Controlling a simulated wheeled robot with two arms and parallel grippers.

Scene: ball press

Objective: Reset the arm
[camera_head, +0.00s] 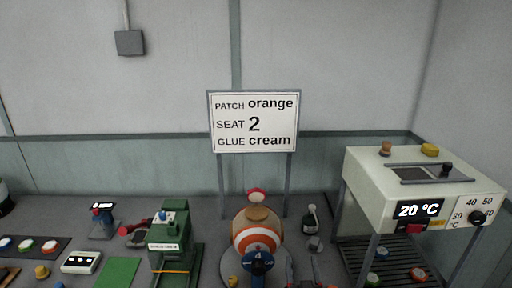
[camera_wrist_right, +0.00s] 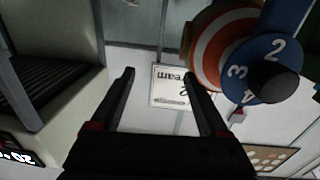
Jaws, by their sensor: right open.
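My right gripper (camera_head: 303,268) is at the bottom edge of the head view, right of the ball press. In the right wrist view its two dark fingers (camera_wrist_right: 159,76) stand wide apart with nothing between them. The orange and white striped ball (camera_head: 257,238) sits in the middle of the bench behind a blue numbered dial (camera_head: 258,262). The ball (camera_wrist_right: 212,58) and the dial (camera_wrist_right: 262,55) also show upper right in the wrist view, beside the right finger. My left gripper is not in view.
A sign (camera_head: 253,122) reads patch orange, seat 2, glue cream. A white heater (camera_head: 365,190) showing 20 °C stands right, above a dark slatted rack. A dark bottle (camera_head: 310,220) stands behind my gripper. A green press (camera_head: 170,245), green mat (camera_head: 118,272) and colored pads lie left.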

